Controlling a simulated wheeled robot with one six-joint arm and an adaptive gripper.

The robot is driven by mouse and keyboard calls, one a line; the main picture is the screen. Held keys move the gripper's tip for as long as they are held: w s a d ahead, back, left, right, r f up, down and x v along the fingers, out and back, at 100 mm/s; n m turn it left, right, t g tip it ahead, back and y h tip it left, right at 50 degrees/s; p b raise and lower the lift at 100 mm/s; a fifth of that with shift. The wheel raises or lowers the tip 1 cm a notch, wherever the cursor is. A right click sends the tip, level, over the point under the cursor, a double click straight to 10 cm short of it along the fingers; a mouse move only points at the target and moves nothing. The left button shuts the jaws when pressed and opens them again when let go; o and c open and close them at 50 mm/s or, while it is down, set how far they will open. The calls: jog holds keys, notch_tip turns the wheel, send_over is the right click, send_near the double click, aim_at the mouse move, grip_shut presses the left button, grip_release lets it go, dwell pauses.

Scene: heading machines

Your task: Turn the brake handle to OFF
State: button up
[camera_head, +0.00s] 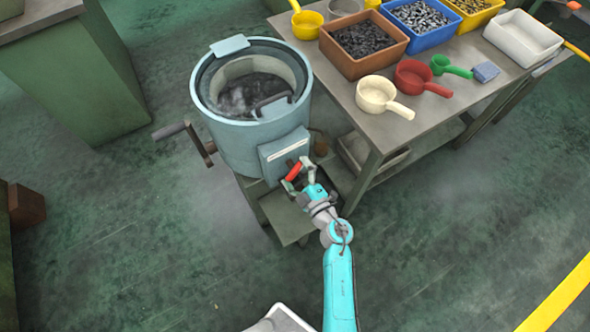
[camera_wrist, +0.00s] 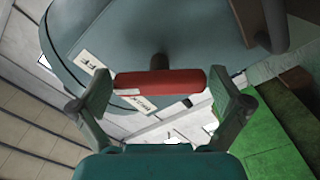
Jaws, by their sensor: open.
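The brake handle (camera_wrist: 160,82) is a short red bar on a dark stub on the front of the blue-grey drum machine. In the head view the red handle (camera_head: 293,172) sits below the machine's label plate. My gripper (camera_wrist: 165,100) is open, with one finger near each end of the red bar. In the head view my gripper (camera_head: 298,178) is at the handle. I cannot tell whether the fingers touch it. White labels (camera_wrist: 93,63) lie beside and below the handle in the wrist view; one reads partly as "FF", the other is partly hidden by the handle.
The drum machine (camera_head: 230,130) has an open top and a crank (camera_head: 200,145) on its left side. A table (camera_head: 440,145) to the right carries bins and coloured scoops (camera_head: 378,94). A green cabinet (camera_head: 80,80) stands at upper left. The floor in front is clear.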

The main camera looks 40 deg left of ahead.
jog(key=v, duration=1.2)
dwell(0.3)
